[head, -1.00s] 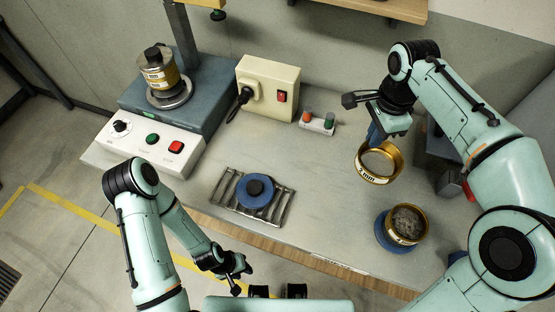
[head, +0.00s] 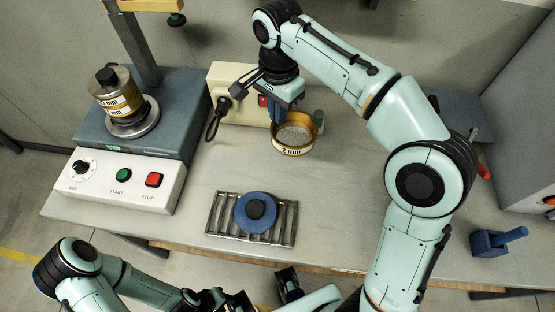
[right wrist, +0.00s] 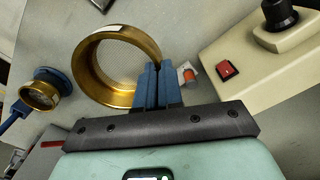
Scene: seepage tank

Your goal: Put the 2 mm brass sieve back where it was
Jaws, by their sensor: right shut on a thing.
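The 2 mm brass sieve (head: 293,134) is a shallow open ring with a mesh floor and a "2 mm" label facing the front. It is roughly level, just in front of the cream switch box. My right gripper (head: 277,112) is shut on its rim at the back left. In the right wrist view the blue fingers (right wrist: 157,85) grip the rim of the sieve (right wrist: 88,88), and the mesh looks empty. A sieve stack (head: 117,95) with labelled brass rings stands on the shaker (head: 150,140) at the left. My left gripper (head: 222,300) is low at the bottom edge; its fingers are unclear.
A blue disc with a black knob (head: 255,210) lies on a metal rack (head: 223,215). The cream switch box (head: 228,82) stands behind the sieve. A brass cup with gravel (right wrist: 42,95) shows in the right wrist view. A blue scoop-like object (head: 490,242) lies at the right.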

